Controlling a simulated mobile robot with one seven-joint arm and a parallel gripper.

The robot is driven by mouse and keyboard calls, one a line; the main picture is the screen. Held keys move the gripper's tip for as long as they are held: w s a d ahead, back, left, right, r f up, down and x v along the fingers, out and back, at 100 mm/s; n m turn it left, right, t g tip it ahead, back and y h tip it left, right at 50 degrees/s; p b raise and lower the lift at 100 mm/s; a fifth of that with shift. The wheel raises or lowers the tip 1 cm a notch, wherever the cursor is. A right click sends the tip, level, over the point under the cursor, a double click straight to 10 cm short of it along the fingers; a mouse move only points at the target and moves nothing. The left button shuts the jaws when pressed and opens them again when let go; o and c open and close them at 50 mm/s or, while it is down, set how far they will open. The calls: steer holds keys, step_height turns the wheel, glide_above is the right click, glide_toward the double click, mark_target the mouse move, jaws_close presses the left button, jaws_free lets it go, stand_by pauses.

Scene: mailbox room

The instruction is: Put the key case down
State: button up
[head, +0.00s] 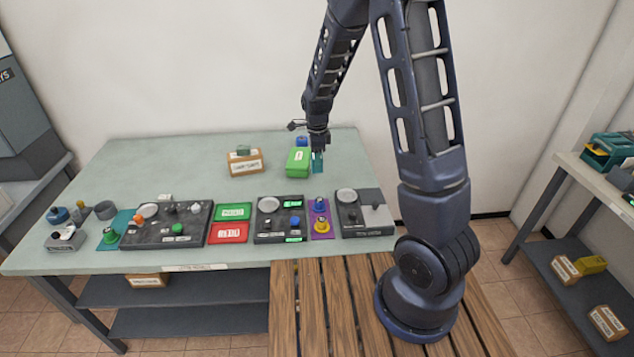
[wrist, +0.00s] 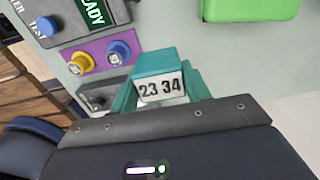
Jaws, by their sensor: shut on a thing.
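My gripper (head: 317,160) is over the back right part of the green-grey table (head: 120,165). In the wrist view, its teal fingers are shut on a small teal case (wrist: 156,63) with a white label reading "23 34", which I take to be the key case. The case is small and partly hidden by the fingers in the head view. I cannot tell whether its underside touches the table.
A labelled wooden box (head: 245,163) is farther left. Panels with knobs, such as the dark one (head: 167,226), line the front edge. The table's back left is clear.

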step_height(320, 180, down, 10)
steer(key=shift+f, duration=0.2)
stand_by(0.3)
steer(key=shift+f, duration=0.15)
steer(key=o, duration=1)
steer(key=shift+o, duration=0.2)
